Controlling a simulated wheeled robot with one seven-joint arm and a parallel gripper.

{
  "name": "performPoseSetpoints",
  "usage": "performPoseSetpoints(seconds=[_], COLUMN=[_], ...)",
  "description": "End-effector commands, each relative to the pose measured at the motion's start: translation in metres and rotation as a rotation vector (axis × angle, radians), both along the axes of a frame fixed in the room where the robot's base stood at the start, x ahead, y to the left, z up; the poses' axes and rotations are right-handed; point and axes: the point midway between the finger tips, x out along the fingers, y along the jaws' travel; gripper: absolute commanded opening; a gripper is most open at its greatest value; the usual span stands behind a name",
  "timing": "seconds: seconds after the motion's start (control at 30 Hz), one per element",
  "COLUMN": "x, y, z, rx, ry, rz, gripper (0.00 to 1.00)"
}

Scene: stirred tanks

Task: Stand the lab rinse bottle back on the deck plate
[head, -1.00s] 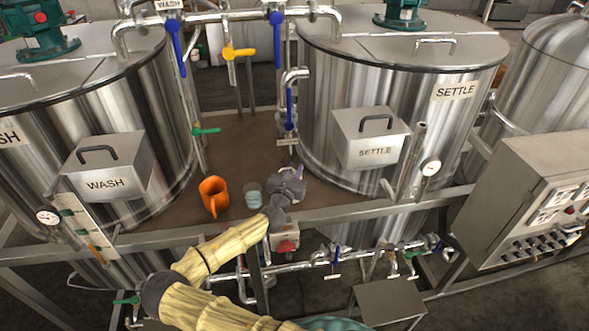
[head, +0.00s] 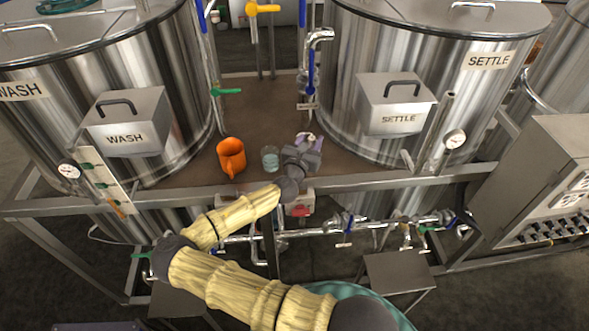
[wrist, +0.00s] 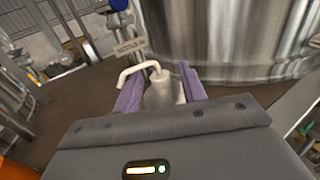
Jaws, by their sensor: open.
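The rinse bottle is white with a bent spout. In the wrist view the bottle (wrist: 160,91) stands about upright between the purple fingers of my gripper (wrist: 159,92), its lower part hidden by the gripper body. In the head view only a pale bit of the bottle (head: 311,137) shows beyond my gripper (head: 307,142). The jaws are open around it; contact with either finger cannot be made out. The brown deck plate (head: 262,112) lies between the two tanks. Whether the bottle's base rests on it is hidden.
The SETTLE tank (head: 345,110) rises close on the right, with the WASH tank (head: 175,95) at left. A vertical pipe with a blue handle (head: 311,75) stands behind.

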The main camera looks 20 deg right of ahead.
Motion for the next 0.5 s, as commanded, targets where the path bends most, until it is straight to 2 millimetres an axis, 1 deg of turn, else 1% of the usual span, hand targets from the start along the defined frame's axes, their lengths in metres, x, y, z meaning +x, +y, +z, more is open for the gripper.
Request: performPoseSetpoints(seconds=[0.03, 0.17, 0.5], x=[-0.005, -0.019, -0.063], y=[0.007, 0.021, 0.062], z=[-0.004, -0.001, 0.001], rx=[0.0, 0.001, 0.001], ry=[-0.003, -0.004, -0.001], rz=[0.002, -0.001, -0.002], gripper=[0.41, 0.41, 0.41])
